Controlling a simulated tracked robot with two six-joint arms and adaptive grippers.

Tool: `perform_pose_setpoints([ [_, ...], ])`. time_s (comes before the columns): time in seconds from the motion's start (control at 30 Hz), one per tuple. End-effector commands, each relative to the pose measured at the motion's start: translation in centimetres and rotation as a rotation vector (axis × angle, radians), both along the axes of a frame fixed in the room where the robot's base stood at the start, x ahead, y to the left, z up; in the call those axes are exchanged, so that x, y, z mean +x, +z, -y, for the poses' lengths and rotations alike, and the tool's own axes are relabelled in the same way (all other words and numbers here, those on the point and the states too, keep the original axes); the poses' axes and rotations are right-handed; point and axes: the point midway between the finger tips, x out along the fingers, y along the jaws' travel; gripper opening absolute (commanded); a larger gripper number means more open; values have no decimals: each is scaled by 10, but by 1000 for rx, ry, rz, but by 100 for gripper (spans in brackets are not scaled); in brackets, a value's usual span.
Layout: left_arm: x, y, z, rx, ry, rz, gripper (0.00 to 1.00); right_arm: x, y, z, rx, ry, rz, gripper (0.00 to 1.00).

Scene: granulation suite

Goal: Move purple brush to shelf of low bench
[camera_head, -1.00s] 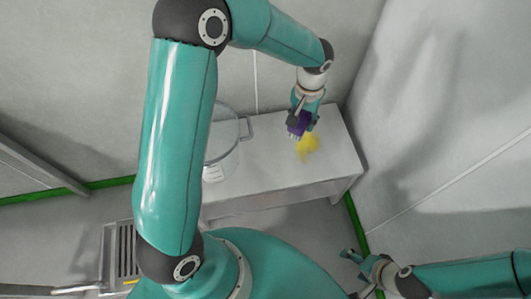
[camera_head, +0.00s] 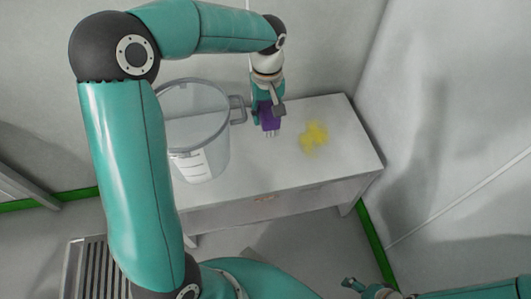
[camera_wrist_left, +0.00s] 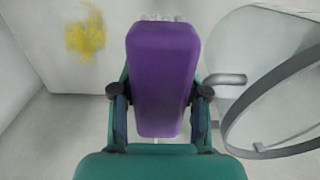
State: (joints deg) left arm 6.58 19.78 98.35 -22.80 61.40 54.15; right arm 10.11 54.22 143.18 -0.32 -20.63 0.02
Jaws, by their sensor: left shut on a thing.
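The purple brush (camera_head: 268,116) is held in my left gripper (camera_head: 268,112), with its pale bristles pointing down. It is over the low bench (camera_head: 245,170), between the clear jug and a yellow patch on the bench top. I cannot tell whether the bristles touch the top. In the left wrist view the purple brush (camera_wrist_left: 162,80) fills the space between the two fingers of the left gripper (camera_wrist_left: 160,100). The bench shows a white top and a front panel; any shelf below is hidden. My right gripper (camera_head: 352,286) is low at the right, away from the bench, seen small.
A large clear jug (camera_head: 205,125) with a handle stands on the bench's left part, close to the left gripper. A yellow powdery patch (camera_head: 313,138) lies on the top to the right. Walls stand close behind and to the right. The top's right end is clear.

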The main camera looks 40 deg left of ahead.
Motion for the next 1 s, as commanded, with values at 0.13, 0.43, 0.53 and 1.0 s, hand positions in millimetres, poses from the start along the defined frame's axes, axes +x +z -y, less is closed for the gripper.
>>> perform_pose_setpoints([
  [0.13, -1, -44, 0, -1, -1, -6, 8, 0, -16, 0, 0, 0, 0, 76],
  [0.43, -1, -111, 0, 0, -3, -4, 8, 0, -36, 0, 0, 0, 0, 76],
  [0.53, 0, -119, 0, 1, -4, -1, 8, 0, -38, 0, 0, 0, 0, 76],
  [1.0, 0, -175, 1, -1, -4, -2, 8, 0, -57, 0, 0, 0, 0, 76],
])
